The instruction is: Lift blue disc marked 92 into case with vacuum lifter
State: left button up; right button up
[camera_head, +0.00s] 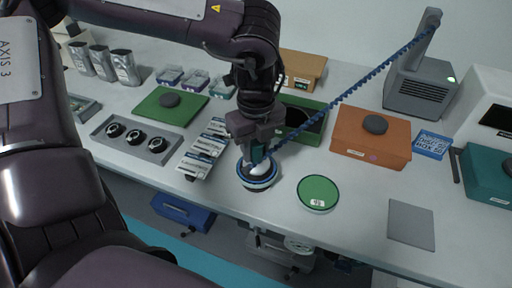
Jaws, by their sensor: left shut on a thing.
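My left gripper (257,157) points down over the table and is shut on the vacuum lifter (261,169), a small white and teal tool with a blue coiled hose (350,92). The lifter stands over a round blue-rimmed disc (258,184) and seems to meet its top; whether they touch cannot be told. The gripper and lifter partly hide the disc, and no number can be read on it. A green case (313,138) with a dark interior lies behind the gripper, partly hidden by my arm. My right gripper is not in view.
A green disc (318,192) with a white label lies to the right. An orange box (368,149) with a dark knob stands behind it. White boxes (203,153) and a grey tray (110,130) lie left. A grey plate (411,224) lies near the front edge.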

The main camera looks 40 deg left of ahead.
pick_arm(q)
jog(key=shift+r+p, duration=1.5)
jog(key=shift+r, duration=1.2)
